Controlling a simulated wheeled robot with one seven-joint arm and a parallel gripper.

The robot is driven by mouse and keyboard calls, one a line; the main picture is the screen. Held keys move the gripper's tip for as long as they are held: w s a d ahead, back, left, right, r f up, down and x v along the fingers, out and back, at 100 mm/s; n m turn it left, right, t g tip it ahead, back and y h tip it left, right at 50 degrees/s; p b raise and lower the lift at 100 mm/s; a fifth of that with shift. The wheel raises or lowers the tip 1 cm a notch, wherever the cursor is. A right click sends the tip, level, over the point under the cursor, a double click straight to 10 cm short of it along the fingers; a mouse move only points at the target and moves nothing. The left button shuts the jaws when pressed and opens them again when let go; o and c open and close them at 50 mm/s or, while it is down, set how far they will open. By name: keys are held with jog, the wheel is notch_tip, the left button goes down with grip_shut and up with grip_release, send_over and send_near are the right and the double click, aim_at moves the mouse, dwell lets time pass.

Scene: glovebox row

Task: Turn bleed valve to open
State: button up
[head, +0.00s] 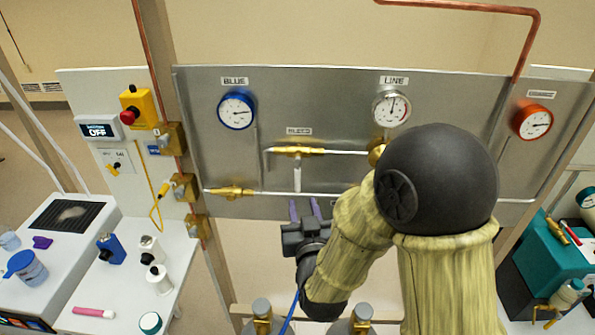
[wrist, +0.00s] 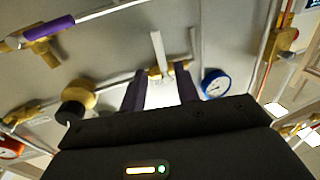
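The bleed valve (head: 298,151) is a brass body on the upper pipe, under the BLEED label (head: 298,131). Its pale lever (head: 297,176) hangs straight down, crosswise to the pipe. My gripper (head: 304,207) is just below the lever's lower end, its two purple fingers upright and apart. In the wrist view the fingers (wrist: 160,88) are spread with nothing held between them. The pale lever (wrist: 157,48) shows beyond and between them; I see no contact. The brass body (wrist: 168,73) is partly hidden by a finger there.
A blue gauge (head: 236,110), a LINE gauge (head: 391,108) and an orange gauge (head: 532,121) sit on the panel (head: 340,85). A lower pipe (head: 275,194) runs behind my fingers. A purple-handled valve (wrist: 48,28) shows in the wrist view. My arm hides the panel's right-middle.

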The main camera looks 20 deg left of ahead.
aim_at(298, 183)
jog(key=p+x, duration=0.6)
jog(key=x, duration=0.4)
jog(key=shift+f, duration=0.1)
grip_shut()
